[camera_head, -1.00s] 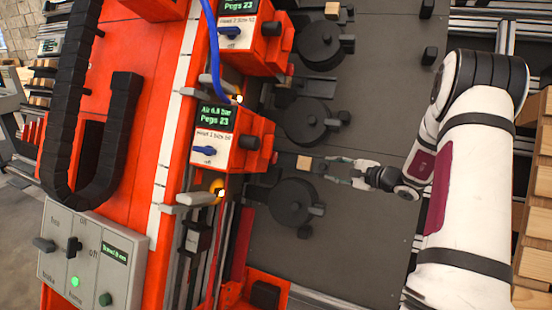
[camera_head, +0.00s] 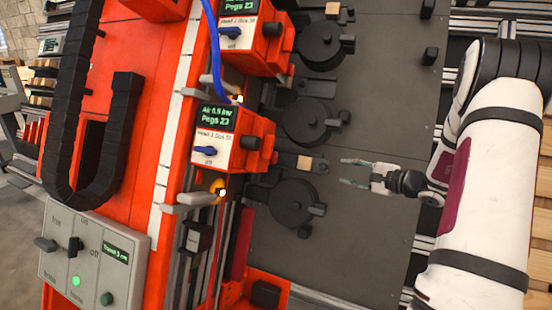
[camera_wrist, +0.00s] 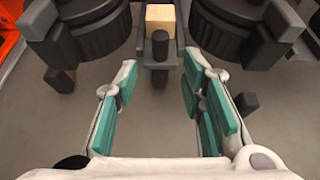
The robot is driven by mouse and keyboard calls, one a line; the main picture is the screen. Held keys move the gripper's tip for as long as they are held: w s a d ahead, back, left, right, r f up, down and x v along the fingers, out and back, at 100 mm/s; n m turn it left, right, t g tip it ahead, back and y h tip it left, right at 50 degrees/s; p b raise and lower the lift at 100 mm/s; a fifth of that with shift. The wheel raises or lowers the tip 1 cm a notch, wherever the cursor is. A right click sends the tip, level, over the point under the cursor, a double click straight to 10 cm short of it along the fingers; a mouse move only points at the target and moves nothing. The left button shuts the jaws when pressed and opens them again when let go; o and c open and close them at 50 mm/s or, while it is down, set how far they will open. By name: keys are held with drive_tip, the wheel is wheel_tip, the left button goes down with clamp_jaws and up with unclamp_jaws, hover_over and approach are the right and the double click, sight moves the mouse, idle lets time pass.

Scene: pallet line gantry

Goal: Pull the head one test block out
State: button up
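A small pale wooden block (camera_head: 305,162) sits in a dark holder between two round black heads beside the lower orange control box. In the wrist view the block (camera_wrist: 160,19) is straight ahead, behind a dark upright post. My gripper (camera_head: 343,171) is to the right of the block, clear of it, with its fingers pointing left at it. In the wrist view my gripper (camera_wrist: 160,66) has its two teal-padded fingers apart and nothing between them. A second wooden block (camera_head: 332,9) shows at the top edge. I cannot surely read which head is head one.
Round black heads (camera_head: 293,201) and (camera_head: 308,121) flank the lower block closely. The lower orange control box (camera_head: 240,145) has a blue knob and lit screen. A grey switch panel (camera_head: 92,258) stands at the lower left. The dark plate (camera_head: 380,110) around my gripper is mostly clear.

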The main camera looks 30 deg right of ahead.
drive_tip(key=s+a+r+p, duration=0.1)
drive_tip(key=s+a+r, duration=0.1)
drive_tip(key=s, duration=0.7)
drive_tip(key=shift+r+p, duration=0.3)
drive_tip(key=shift+r, duration=0.6)
